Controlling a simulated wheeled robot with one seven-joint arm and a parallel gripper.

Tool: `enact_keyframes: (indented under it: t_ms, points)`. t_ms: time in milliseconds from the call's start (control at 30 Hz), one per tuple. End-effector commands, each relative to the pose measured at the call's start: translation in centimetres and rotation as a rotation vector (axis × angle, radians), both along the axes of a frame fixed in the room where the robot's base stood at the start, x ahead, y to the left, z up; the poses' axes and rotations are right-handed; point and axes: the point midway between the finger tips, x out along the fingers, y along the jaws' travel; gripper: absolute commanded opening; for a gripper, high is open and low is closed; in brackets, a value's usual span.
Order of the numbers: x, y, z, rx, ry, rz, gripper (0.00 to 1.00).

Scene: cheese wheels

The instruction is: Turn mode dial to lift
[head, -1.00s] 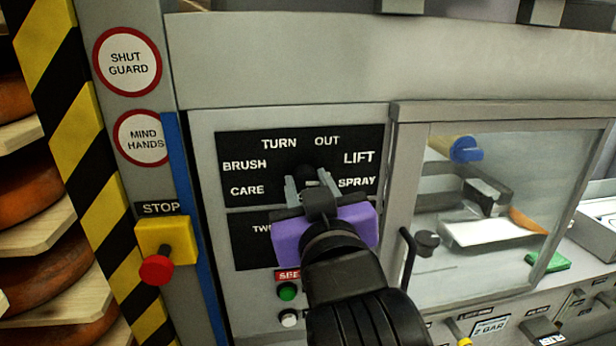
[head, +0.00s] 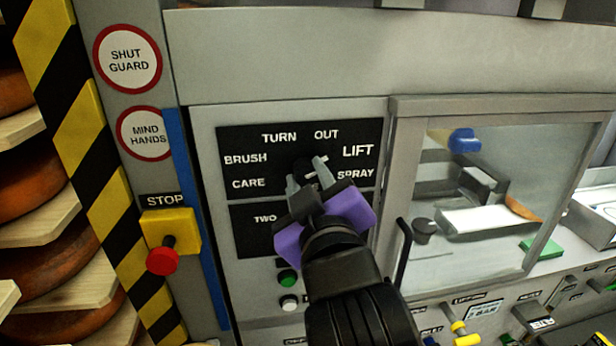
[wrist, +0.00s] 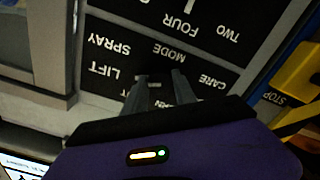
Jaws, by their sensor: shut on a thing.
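The mode dial (head: 303,169) is a small black knob on a black label panel (head: 228,140). White words ring it: CARE, BRUSH, TURN, OUT, LIFT (head: 358,152) and SPRAY. My gripper (head: 306,173), with a purple body and grey fingers, is shut on the dial, one finger on each side, and is rolled so its right side is higher. A small white mark shows by the right finger; I cannot tell whether it is the pointer. In the wrist view the panel is upside down, and my gripper (wrist: 160,88) covers most of the dial.
A red stop button (head: 162,261) on a yellow box is at the left. Green (head: 288,279) and white (head: 289,303) buttons sit below the panel. A clear guard window (head: 440,180) with a black handle (head: 404,250) is close on the right. Cheese wheels (head: 30,190) lie on shelves far left.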

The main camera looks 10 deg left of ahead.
Motion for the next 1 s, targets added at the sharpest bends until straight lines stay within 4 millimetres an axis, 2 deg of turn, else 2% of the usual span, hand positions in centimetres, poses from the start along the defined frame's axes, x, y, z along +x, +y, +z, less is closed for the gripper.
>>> enact_keyframes:
  t_ms: [200,233,300,333,700,1000]
  points:
    - [0.0,0.0,-0.1,0.001,0.002,0.0,0.0]
    - [0.0,0.0,-0.1,0.001,0.002,0.0,0.36]
    - [0.0,0.0,-0.1,0.001,0.001,0.001,0.5]
    - [0.0,0.0,-0.1,0.001,0.001,0.001,0.54]
    - [-0.4,-0.1,-0.1,0.002,0.0,0.001,0.54]
    - [-4.8,-1.3,-0.2,0.003,-0.001,0.003,0.54]
